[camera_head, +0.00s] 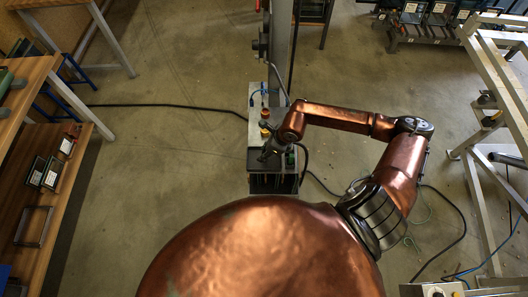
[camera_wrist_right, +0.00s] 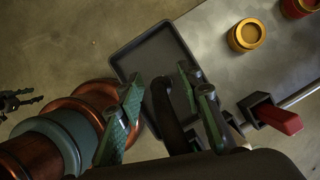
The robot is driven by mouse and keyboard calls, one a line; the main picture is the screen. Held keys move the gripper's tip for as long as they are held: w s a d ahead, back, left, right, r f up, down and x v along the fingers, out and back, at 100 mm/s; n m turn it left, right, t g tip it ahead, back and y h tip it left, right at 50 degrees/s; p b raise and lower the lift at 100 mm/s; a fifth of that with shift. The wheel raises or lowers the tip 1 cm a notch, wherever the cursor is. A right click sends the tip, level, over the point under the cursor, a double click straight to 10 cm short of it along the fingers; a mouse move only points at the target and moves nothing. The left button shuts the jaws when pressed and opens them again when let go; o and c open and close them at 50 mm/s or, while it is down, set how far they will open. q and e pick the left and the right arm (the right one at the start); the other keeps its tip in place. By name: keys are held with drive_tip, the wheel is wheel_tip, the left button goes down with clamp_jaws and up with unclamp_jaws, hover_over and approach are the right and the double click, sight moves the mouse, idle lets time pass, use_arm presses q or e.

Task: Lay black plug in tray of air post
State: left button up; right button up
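The air post (camera_head: 257,101) stands in the middle of the head view, with a dark tray (camera_head: 253,160) at its near end. The tray shows larger in the right wrist view (camera_wrist_right: 150,48). My right gripper (camera_head: 268,152) is over the tray. In the wrist view its green-padded fingers (camera_wrist_right: 160,90) stand apart, over the tray's near part. A curved black piece, apparently the black plug (camera_wrist_right: 164,103), lies between the fingers, with a visible gap to the left finger. Its lower end is hidden by the gripper. I cannot tell whether it touches the tray.
A yellow round fitting (camera_wrist_right: 247,36), a red one (camera_wrist_right: 300,6) and a red-handled valve (camera_wrist_right: 282,119) are on the post beside the tray. A black hose (camera_head: 170,106) crosses the floor on the left. A metal frame (camera_head: 495,85) stands at right.

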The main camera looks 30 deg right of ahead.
drive_tip(key=shift+d+r, duration=0.1)
drive_tip(key=shift+r, duration=0.2)
drive_tip(key=v, duration=1.1)
drive_tip(key=shift+r, duration=0.35)
drive_tip(key=shift+s+f, duration=0.1)
